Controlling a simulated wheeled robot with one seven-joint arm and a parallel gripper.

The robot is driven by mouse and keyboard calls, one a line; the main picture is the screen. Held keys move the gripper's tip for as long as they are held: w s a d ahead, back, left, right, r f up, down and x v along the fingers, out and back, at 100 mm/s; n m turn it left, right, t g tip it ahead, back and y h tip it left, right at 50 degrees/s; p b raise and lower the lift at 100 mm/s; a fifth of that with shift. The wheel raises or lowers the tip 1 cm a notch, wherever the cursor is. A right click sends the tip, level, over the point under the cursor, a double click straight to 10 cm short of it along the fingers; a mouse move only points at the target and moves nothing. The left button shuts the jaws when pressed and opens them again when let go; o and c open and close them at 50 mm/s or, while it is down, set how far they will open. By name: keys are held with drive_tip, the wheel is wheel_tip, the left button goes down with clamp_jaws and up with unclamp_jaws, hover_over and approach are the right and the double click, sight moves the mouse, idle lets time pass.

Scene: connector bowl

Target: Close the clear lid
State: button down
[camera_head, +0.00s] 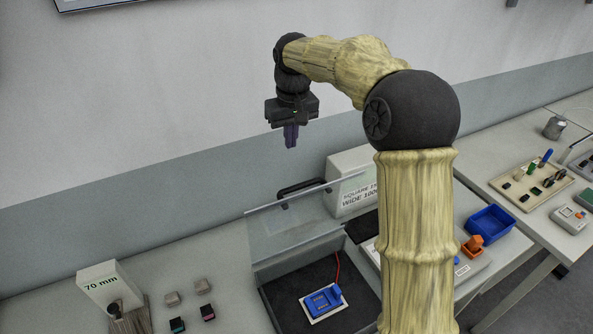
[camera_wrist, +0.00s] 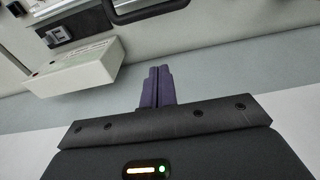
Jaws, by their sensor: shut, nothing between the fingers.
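The clear lid (camera_head: 300,222) stands raised on the far side of a dark-lined box (camera_head: 268,272) on the table. A dark handle (camera_head: 301,187) shows at the lid's upper edge. A dark handle (camera_wrist: 150,10) also shows at the top of the wrist view. A blue device (camera_head: 323,300) with a red wire lies inside the box. My gripper (camera_head: 291,137) is shut and empty, above and behind the lid, apart from it. Its purple fingers (camera_wrist: 156,88) are together in the wrist view. My arm hides part of the box's right side.
A white labelled box (camera_head: 350,165) stands behind the lid. A white block marked 70 mm (camera_head: 107,284) and several small blocks lie at left. A blue bin (camera_head: 490,224) and orange part (camera_head: 473,245) are at right. The wall is close behind.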

wheel_tip(320, 180, down, 9)
drive_tip(key=s+d+p, duration=0.1)
drive_tip(key=s+p, duration=0.1)
drive_tip(key=p, duration=0.1)
drive_tip(key=shift+s+r, duration=0.2)
drive_tip(key=shift+s, duration=0.2)
idle(0.3)
